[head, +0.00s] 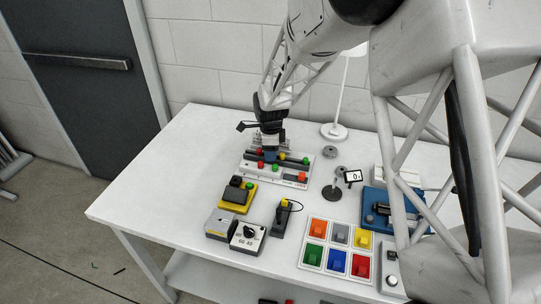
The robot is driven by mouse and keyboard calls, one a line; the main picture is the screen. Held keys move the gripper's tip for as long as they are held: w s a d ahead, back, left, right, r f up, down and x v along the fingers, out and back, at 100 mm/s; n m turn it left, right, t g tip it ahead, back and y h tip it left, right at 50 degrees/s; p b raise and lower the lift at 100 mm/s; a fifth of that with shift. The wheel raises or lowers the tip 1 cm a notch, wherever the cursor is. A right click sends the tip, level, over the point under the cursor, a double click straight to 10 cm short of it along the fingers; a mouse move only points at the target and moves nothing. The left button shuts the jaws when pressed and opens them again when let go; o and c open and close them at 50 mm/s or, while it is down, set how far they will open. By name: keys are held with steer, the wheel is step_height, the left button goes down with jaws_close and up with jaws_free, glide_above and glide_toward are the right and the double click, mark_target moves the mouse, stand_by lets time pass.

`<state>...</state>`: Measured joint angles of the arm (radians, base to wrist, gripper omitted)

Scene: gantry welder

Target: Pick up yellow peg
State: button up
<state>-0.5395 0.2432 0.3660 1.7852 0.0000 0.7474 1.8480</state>
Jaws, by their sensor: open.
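A white rack (247,172) on the table carries several small coloured pegs in red, yellow and green. The yellow peg (283,155) is in its back row, between a red peg and a green peg (306,160). My gripper (270,152) is open, pointing down over the back row, just left of the yellow peg in the picture. A small blue part (270,157) shows right below the gripper; I cannot tell whether it is a peg. The fingertips are too small to tell whether they touch anything.
In front of the rack are a yellow-based block (238,196), grey boxes (248,238) and a dark holder (281,220). A tray of coloured squares (325,267) and a blue device (376,215) lie to the right. A lamp (334,130) stands behind. The table's left side is clear.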

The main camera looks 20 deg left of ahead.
steer(key=shift+f, duration=0.25)
steer(key=shift+c, duration=0.4)
jaws_close()
steer(key=shift+r, duration=0.1)
step_height(320, 180, up, 10)
stand_by(0.7)
steer(key=shift+a, duration=0.1)
stand_by(0.5)
steer(key=s+a+f, duration=0.2)
steer(key=s+a, duration=0.4)
steer(key=shift+a+f, duration=0.25)
steer(key=shift+f, duration=0.15)
